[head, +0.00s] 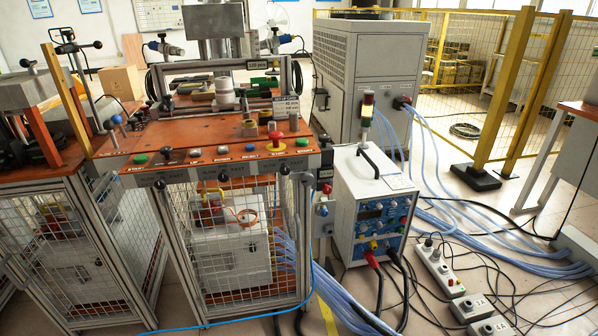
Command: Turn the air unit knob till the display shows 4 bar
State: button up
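A small grey unit (324,188) with a dark upper part is fixed at the right side of the orange-topped bench, beside the white power box. It looks like the air unit, but it is too small to be sure. A red spot and a blue spot show on it. I cannot make out its knob or read any pressure value on a display. My gripper is not in this view, so I cannot see where it is relative to the unit.
The orange-topped bench (190,138) has several buttons along its front edge. A white power box (372,190) stands close right of the grey unit. Blue hoses (435,185), black cables and a grey socket box (440,270) cover the floor at the right.

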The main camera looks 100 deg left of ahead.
aim_at(324, 140)
jog(key=u, duration=3.55)
jog(key=i, duration=1)
jog(key=u, duration=0.65)
